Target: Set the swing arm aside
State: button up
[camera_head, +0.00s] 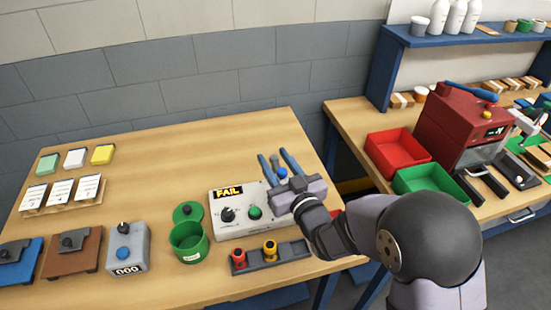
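No part is clearly recognisable as the swing arm. A blue bar (470,92) lies on top of the red machine (455,122).
A green cup (188,246) with a lid behind it stands left of the test box. A dark tray (270,257) with red and yellow plugs lies in front. Red (397,154) and green (432,186) bins stand right.

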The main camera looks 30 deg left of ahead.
grip_shut()
jog(key=shift+w+d+g, duration=0.1)
jog(key=shift+g, duration=0.2)
jog(key=shift+w+d+n+g+y+b, duration=0.15)
jog(key=shift+n+g+y+b, duration=0.25)
jog(key=shift+n+g, duration=0.25)
jog(key=shift+w+d+n+g+y+b, duration=0.15)
jog(key=shift+n+g+y+b, duration=0.1)
jog(key=shift+n+g+y, duration=0.35)
jog(key=shift+w+d+n+g, duration=0.15)
jog(key=shift+w+n+g, duration=0.25)
jog(key=shift+n+g, duration=1.5)
jog(key=shift+w+d+n+g, duration=0.1)
jog(key=shift+w+n+g, duration=0.6)
jog(key=shift+g, duration=1.95)
jog(key=shift+w+d+n+g, duration=0.1)
jog(key=shift+d+n+g, duration=0.05)
jog(key=shift+n+g, duration=1.9)
jog(key=shift+w+r+g+b, duration=0.1)
jog(key=shift+g+b, duration=0.25)
jog(key=shift+g, duration=0.6)
